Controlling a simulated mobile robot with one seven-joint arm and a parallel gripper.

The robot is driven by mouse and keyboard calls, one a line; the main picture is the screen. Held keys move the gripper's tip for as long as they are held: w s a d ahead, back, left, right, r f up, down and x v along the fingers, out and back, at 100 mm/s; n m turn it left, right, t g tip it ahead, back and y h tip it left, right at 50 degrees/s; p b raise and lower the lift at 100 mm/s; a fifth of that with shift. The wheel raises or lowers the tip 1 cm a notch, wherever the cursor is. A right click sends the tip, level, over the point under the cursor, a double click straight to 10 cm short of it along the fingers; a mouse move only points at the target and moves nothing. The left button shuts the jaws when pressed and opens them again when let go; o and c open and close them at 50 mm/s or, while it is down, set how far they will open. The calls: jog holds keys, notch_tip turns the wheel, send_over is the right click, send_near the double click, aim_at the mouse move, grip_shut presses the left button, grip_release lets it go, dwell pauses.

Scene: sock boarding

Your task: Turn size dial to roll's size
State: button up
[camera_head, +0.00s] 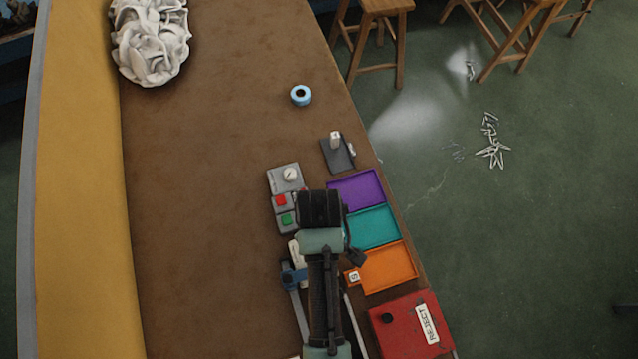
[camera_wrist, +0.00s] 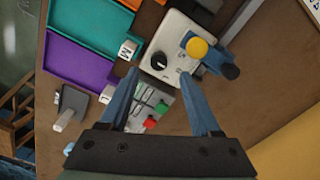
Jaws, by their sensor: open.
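A light-blue roll (camera_head: 301,95) with a dark centre stands on the brown table. A grey panel with a round white knob (camera_head: 290,174) is just left of my gripper (camera_head: 320,208), beside a red and a green button. In the wrist view, my gripper (camera_wrist: 160,74) is open and empty, its blue fingers apart. A black knob (camera_wrist: 159,61) with a pale mark sits on a white box (camera_wrist: 178,42), just beyond the fingertips. I cannot tell which knob is the size dial. No contact with either is visible. My arm hides most of the white box in the head view.
Purple (camera_head: 355,190), teal (camera_head: 372,227) and orange (camera_head: 388,268) trays line the table's right edge. A red reject box (camera_head: 410,325) stands below them. A yellow-topped lever (camera_wrist: 197,47) stands beside the black knob. White cloth (camera_head: 149,42) lies far left; the middle left is clear.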

jog(key=shift+w+f, duration=0.1)
jog(key=shift+f, duration=2.55)
jog(key=shift+c, duration=0.2)
grip_shut()
